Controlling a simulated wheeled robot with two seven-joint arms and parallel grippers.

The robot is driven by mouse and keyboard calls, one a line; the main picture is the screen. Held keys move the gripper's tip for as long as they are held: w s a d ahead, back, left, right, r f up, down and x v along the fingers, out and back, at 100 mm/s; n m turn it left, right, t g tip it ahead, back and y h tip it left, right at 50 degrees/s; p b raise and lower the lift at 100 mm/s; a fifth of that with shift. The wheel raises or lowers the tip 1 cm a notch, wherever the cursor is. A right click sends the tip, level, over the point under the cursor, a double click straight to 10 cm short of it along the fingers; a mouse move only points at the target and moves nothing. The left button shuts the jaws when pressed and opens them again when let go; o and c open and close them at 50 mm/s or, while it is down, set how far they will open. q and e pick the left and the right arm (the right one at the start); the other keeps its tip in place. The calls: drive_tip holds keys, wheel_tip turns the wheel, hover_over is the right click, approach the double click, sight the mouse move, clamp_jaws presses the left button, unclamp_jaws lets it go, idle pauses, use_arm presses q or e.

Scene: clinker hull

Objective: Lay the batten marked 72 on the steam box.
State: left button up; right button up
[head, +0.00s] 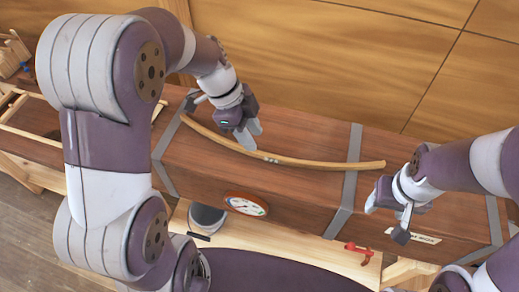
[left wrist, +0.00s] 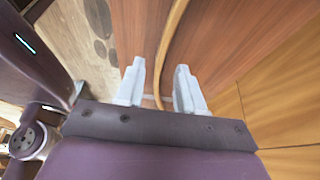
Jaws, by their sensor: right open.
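My left gripper (head: 248,138) is over the box top at the batten's left half. In the left wrist view, my left gripper (left wrist: 159,80) has its fingers apart, with the batten (left wrist: 164,50) running between them and a gap on each side. My right gripper (head: 388,208) is open and empty by the box's front right.
A pale wooden frame (head: 32,127) stands at the left. A red clamp-like item (head: 358,249) and a grey container (head: 207,217) are in front of the box. A wood-panelled wall (head: 320,60) rises behind. The box top right of my left gripper is clear except for the batten.

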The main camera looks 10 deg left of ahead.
use_arm(q)
drive_tip(key=p+v, duration=0.4)
drive_tip(key=v, duration=0.1)
drive_tip(key=s+a+f+n+y, duration=0.1)
drive_tip(key=s+n, duration=0.3)
drive_tip(key=n, duration=0.5)
drive_tip(key=s+a+f+n+t+y, duration=0.1)
drive_tip(key=s+f+n+y, duration=0.2)
drive_tip(key=n, duration=0.6)
drive_tip(key=shift+s+a+f+t+y+p, duration=0.2)
drive_tip(key=shift+s+a+t+y+p, duration=0.15)
drive_tip(key=shift+s, duration=0.65)
drive_tip(key=shift+a+f, duration=0.1)
